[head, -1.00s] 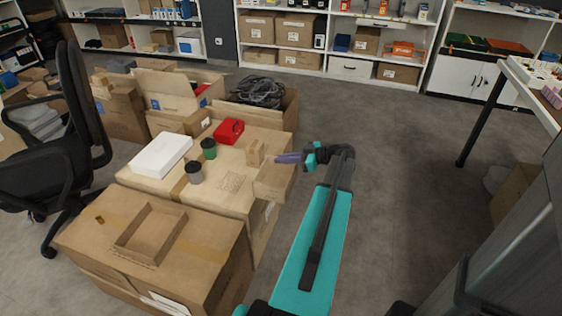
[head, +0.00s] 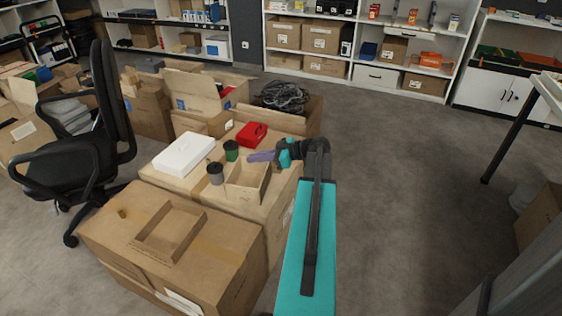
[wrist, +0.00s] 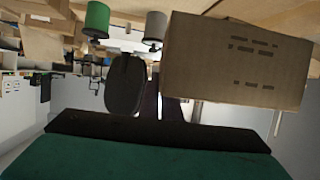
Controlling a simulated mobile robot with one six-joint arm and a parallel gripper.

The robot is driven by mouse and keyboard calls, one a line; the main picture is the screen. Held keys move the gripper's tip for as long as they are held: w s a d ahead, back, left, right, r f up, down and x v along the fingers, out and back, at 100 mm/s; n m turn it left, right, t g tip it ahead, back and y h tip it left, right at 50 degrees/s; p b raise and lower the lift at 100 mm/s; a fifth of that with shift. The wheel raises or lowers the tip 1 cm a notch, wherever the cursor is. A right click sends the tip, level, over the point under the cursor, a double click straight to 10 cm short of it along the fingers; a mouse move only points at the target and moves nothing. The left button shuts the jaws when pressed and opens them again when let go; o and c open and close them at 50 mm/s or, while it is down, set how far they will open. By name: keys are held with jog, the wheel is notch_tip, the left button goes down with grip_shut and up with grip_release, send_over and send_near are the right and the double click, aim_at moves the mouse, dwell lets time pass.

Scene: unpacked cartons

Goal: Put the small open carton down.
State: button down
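The small open carton (head: 240,194) is upright in the head view, with its open side up. It is over the right front part of a large closed carton's top (head: 205,198). I cannot tell whether its base touches that top. My gripper (head: 262,157) has its purple fingers at the carton's back rim and appears shut on its wall. In the wrist view, which looks upside down, the carton's printed side (wrist: 235,65) fills the upper right. A dark finger (wrist: 147,105) shows beside it; the exact contact is hidden.
A grey cup (head: 215,174) stands close to the carton's left, with a green cup (head: 231,150) behind. A white box (head: 184,154) and a red case (head: 251,134) share the top. A shallow open tray (head: 143,243) lies on the nearer carton.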

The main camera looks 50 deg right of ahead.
jog(key=w+a+r+n+g+y, duration=0.1)
jog(key=w+a+r, duration=0.3)
jog(key=a, duration=1.2)
jog(key=w+a+r+n+g+y, duration=0.2)
jog(key=a+r, duration=0.3)
jog(key=a, duration=1)
jog(key=w+a+r+n+g+y, duration=0.1)
jog(key=w+a+r+n+y, duration=0.1)
jog(key=a, duration=1.4)
jog(key=w+r+n, duration=0.1)
jog(key=w+r, duration=0.1)
jog(key=w, duration=0.1)
jog(key=shift+w+a+r+y, duration=0.3)
jog(key=shift+w+a+y, duration=0.05)
jog(key=shift+y, duration=0.05)
jog(key=shift+s, duration=0.15)
